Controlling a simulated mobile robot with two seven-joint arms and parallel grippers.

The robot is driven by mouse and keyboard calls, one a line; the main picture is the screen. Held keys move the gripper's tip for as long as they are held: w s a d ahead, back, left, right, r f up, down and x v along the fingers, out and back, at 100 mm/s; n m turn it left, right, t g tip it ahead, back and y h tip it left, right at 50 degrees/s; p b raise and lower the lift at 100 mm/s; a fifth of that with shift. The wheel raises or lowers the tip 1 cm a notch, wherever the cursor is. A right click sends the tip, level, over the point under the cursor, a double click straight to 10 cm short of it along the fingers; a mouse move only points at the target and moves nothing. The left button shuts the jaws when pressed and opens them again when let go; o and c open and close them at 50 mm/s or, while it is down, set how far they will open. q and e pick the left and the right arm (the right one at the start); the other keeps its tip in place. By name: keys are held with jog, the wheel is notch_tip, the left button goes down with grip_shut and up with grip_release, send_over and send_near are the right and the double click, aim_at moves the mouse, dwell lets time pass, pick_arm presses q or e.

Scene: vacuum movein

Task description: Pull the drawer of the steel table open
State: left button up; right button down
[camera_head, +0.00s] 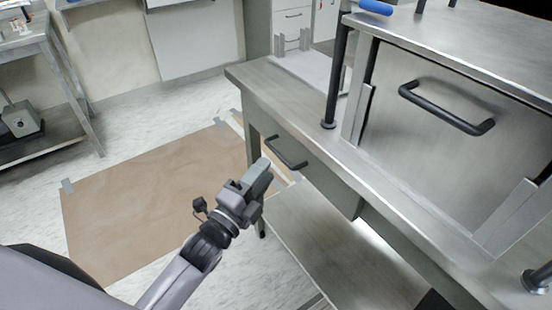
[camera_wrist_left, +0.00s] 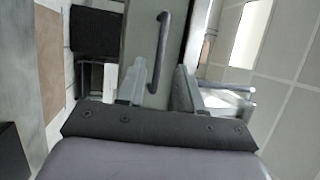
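The steel table (camera_head: 284,100) stands at the right in the head view. Its drawer (camera_head: 325,185) looks shut, with the front flush under the tabletop. The dark bar handle (camera_head: 285,153) is on the drawer front; it also shows upright in the left wrist view (camera_wrist_left: 162,48). My left gripper (camera_head: 262,168) is just in front of the drawer, near the handle. In the left wrist view my left gripper's fingers (camera_wrist_left: 160,72) are apart, with the handle's lower part showing in the gap. I cannot tell whether they touch it. My right gripper is not in view.
A steel cabinet (camera_head: 450,135) with its own dark handle stands on the tabletop between black posts. A lower shelf (camera_head: 320,245) lies under the drawer. A brown sheet (camera_head: 150,205) covers the floor at the left. Another table (camera_head: 50,85) stands at the far left.

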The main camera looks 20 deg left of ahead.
aim_at(277, 156)
pick_arm(q)
jog(key=shift+x, duration=2.55)
grip_shut()
